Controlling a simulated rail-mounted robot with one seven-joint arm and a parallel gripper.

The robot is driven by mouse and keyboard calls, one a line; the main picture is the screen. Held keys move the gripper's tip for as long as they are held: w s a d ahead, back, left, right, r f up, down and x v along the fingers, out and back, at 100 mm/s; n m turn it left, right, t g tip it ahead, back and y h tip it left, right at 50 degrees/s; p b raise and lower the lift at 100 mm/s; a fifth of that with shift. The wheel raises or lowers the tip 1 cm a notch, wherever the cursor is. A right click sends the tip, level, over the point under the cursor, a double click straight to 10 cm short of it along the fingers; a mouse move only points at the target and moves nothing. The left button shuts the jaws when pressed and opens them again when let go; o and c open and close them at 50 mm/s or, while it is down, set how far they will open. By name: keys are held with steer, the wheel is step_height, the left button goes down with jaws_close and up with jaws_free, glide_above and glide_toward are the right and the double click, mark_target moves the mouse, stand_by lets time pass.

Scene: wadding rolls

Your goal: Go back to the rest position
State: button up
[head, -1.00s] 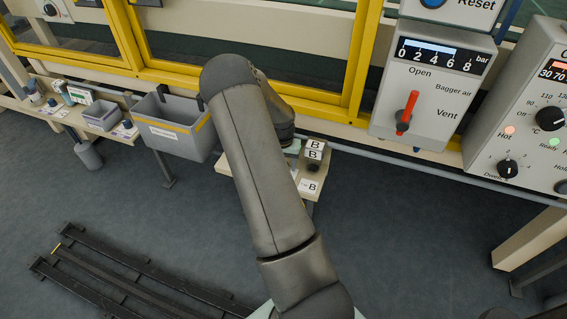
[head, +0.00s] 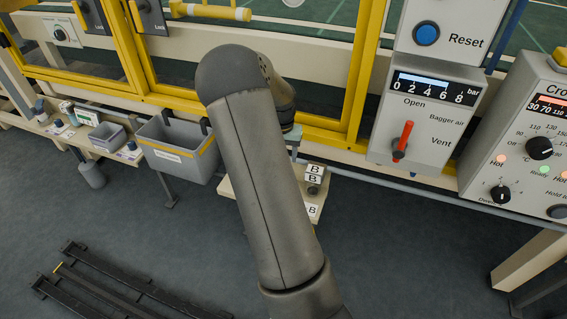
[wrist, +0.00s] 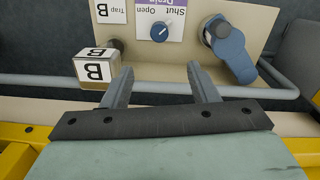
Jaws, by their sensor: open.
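My gripper (wrist: 162,90) is in the wrist view, its two grey fingers apart with nothing between them. Past the fingertips is a beige panel (wrist: 262,12) with a blue Drain knob (wrist: 160,31), a blue-handled valve (wrist: 232,52) and a "B" block (wrist: 97,68). The block is close to the left finger; I cannot tell whether they touch. In the head view my arm reaches up from the bottom and hides most of the gripper. The same small shelf (head: 262,205) with "B" labels shows to the right of the arm.
A grey bin (head: 176,150) hangs left of the arm, with a smaller grey tray (head: 108,137) beyond it. A yellow-framed window (head: 240,98) stands behind. The vent panel with a red lever (head: 403,140) and a heater control box (head: 520,150) are at right. Dark rails (head: 110,290) lie on the floor.

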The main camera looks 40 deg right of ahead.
steer(key=shift+r, duration=0.7)
steer(key=s+a+r+n+y+p, duration=0.15)
steer(key=s+a+r+p, duration=0.35)
steer(key=a+r, duration=0.5)
steer(key=s+a+r+n+p, duration=0.3)
steer(key=a+r+p, duration=0.4)
steer(key=a+r, duration=0.35)
steer(key=s+a+r+n+p, duration=0.3)
steer(key=s+a+r, duration=0.2)
steer(key=s, duration=0.2)
steer(key=s+a+r+n+h+p, duration=0.1)
steer(key=s+a+r+n+p, duration=0.2)
steer(key=s, duration=0.4)
step_height(320, 180, up, 2)
steer(key=shift+s+a+r+t+p, duration=0.25)
steer(key=shift+s+a+t+p, duration=0.1)
steer(key=shift+a+p, duration=0.55)
